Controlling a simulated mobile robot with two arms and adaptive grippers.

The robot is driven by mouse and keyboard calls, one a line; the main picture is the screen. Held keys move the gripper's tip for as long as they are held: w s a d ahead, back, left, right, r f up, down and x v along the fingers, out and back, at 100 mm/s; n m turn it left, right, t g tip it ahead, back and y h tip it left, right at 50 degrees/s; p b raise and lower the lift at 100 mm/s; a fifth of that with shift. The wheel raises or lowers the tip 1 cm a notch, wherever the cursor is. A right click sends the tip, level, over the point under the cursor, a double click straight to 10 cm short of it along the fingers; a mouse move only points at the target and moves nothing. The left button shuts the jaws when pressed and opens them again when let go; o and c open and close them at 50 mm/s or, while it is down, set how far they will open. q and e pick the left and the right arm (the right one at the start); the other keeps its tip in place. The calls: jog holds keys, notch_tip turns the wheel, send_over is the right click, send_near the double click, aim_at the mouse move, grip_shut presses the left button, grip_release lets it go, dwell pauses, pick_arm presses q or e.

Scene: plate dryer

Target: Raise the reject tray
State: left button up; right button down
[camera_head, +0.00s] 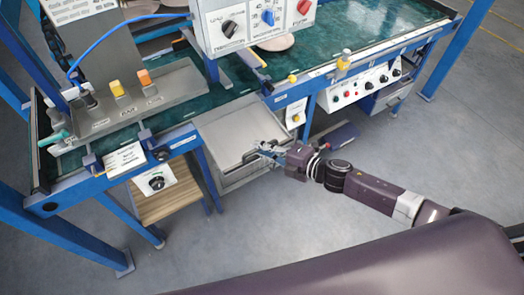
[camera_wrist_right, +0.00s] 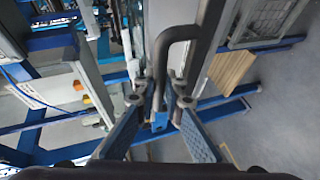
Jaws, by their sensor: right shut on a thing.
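The reject tray (camera_head: 235,132) is a flat grey metal panel in a gap in the blue-framed line, in the middle of the head view. My right gripper (camera_head: 264,150) is at its front right edge. In the right wrist view, my right gripper (camera_wrist_right: 160,100) is shut on a dark, bent bar handle (camera_wrist_right: 158,55). The fingers partly hide the lower end of the handle. My left gripper is in neither view.
The teal conveyor belt (camera_head: 345,30) continues at upper right. A control box (camera_head: 155,182) hangs left of the tray, above a wooden shelf (camera_head: 168,203). Another control panel (camera_head: 365,85) is on the right. The grey floor in front is mostly clear.

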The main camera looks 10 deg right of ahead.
jog(key=shift+w+r+p, duration=0.25)
jog(key=shift+r+p, duration=0.35)
jog(key=shift+r, duration=0.15)
jog(key=shift+w+r, duration=0.1)
jog(key=shift+w+r, duration=0.1)
jog(key=c, duration=2)
grip_release()
jog(key=shift+a, duration=0.15)
jog(key=shift+f, duration=0.2)
